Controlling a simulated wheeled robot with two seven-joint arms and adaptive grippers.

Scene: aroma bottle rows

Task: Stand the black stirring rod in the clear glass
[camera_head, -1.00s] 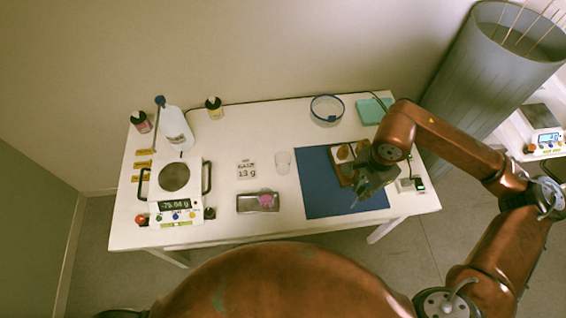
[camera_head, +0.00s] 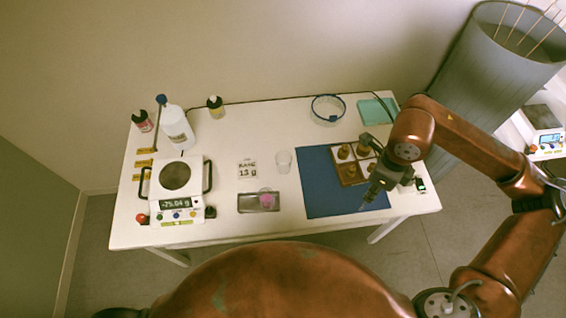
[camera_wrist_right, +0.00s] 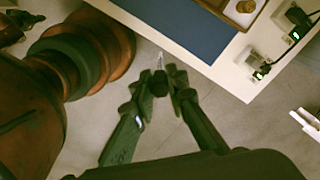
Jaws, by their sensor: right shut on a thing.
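The clear glass (camera_head: 284,162) stands upright on the white table, left of the blue mat. My right gripper (camera_head: 370,198) is over the mat's front right part. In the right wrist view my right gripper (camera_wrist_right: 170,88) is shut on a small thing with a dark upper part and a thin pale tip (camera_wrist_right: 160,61). It resembles a dropper, but I cannot tell for sure. I cannot make out a black stirring rod in either view. My left gripper is not in view.
A wooden tray with brown-topped bottles (camera_head: 347,171) sits on the blue mat (camera_head: 317,185). A scale (camera_head: 174,177), a white bottle (camera_head: 177,127) and a metal tray (camera_head: 245,203) with a pink item stand to the left. The table is clear around the glass.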

